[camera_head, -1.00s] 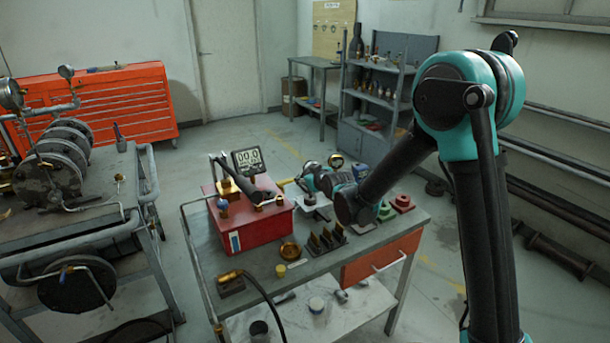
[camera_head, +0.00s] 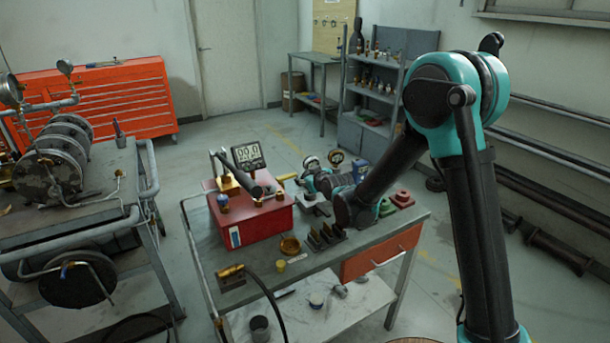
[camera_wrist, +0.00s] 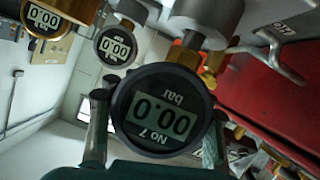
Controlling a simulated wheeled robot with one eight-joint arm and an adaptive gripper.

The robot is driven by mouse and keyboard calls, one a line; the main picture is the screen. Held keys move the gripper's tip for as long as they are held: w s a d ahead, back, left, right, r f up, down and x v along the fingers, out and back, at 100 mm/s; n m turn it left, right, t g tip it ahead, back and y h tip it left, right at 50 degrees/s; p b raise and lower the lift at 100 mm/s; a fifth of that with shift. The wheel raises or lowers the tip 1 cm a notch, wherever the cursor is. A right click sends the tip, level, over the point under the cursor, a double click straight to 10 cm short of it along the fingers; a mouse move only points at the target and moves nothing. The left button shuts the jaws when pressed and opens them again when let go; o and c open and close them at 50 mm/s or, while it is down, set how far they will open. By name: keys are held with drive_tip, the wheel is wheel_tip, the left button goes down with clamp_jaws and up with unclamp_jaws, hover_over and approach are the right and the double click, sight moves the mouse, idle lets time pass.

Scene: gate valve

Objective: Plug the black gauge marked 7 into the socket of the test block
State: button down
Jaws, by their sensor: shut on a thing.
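The black gauge marked No 7 (camera_wrist: 165,108) fills the middle of the wrist view, its display upside down and reading 00.0 bar. My gripper (camera_wrist: 157,112) is shut on it, with one finger on each side of the round body. A brass stem shows at its upper edge, near a grey cylinder (camera_wrist: 205,15); I cannot tell whether they are joined. The red test block (camera_head: 250,215) stands on the workbench, with a display (camera_head: 248,156) behind its top. Its red side also shows at the right in the wrist view (camera_wrist: 265,90). I cannot make out the socket clearly.
Another dark gauge (camera_wrist: 117,46) and a brass-coloured gauge (camera_wrist: 45,20) are close by in the wrist view. A bent metal handle (camera_wrist: 280,55) sticks out beside the red block. Small brass parts and a hose fitting (camera_head: 232,272) lie on the workbench (camera_head: 330,255).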

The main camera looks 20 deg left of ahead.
drive_tip(key=shift+f, duration=0.5)
drive_tip(key=c, duration=0.6)
unclamp_jaws()
drive_tip(key=shift+o, duration=0.2)
drive_tip(key=shift+s+d, duration=0.1)
drive_tip(key=v, duration=1.1)
drive_tip(key=shift+s+d+r, duration=0.15)
drive_tip(key=shift+s+d, duration=0.1)
